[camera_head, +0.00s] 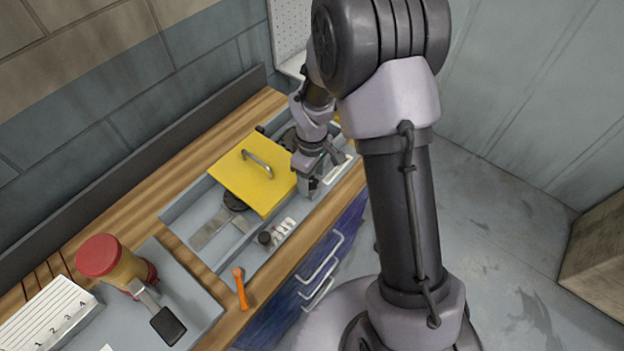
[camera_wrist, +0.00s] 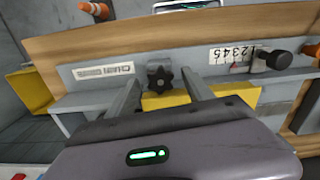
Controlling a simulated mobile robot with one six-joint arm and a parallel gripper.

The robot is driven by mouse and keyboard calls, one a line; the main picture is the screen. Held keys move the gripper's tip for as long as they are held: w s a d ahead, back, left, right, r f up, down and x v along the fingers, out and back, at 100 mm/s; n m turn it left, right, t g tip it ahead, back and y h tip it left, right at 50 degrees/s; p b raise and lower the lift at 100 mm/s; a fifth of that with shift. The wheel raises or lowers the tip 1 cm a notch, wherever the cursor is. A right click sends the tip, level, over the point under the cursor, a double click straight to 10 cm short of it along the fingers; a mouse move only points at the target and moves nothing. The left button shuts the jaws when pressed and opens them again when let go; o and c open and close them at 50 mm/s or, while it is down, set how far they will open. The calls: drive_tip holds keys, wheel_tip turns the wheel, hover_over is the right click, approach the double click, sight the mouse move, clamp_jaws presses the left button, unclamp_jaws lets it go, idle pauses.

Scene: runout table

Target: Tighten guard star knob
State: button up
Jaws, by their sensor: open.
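The black star knob (camera_wrist: 159,78) shows in the wrist view on a grey front face, beside a small label plate. My gripper (camera_wrist: 161,88) is open, with one finger on each side of the knob. I cannot tell whether the fingers touch it. In the head view my gripper (camera_head: 309,186) is at the right end of the yellow guard (camera_head: 240,188), low over the grey bed. The star knob cannot be made out there. The guard has a grey handle on top.
A numbered scale (camera_wrist: 233,53) and a black round knob (camera_wrist: 277,60) lie right of the star knob. In the head view, an orange-handled tool (camera_head: 240,288), a red-topped jar (camera_head: 118,264) and a numbered white rack (camera_head: 45,315) are at lower left. Drawer handles (camera_head: 320,270) project from the front.

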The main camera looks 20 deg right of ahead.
drive_tip(key=shift+f, duration=0.2)
drive_tip(key=shift+c, duration=0.4)
clamp_jaws()
drive_tip(key=shift+m, duration=0.3)
drive_tip(key=shift+m+b, duration=0.6)
drive_tip(key=shift+m, duration=0.6)
drive_tip(key=shift+a+m+b, duration=0.1)
drive_tip(key=shift+m+b, duration=0.35)
drive_tip(key=shift+m, duration=0.95)
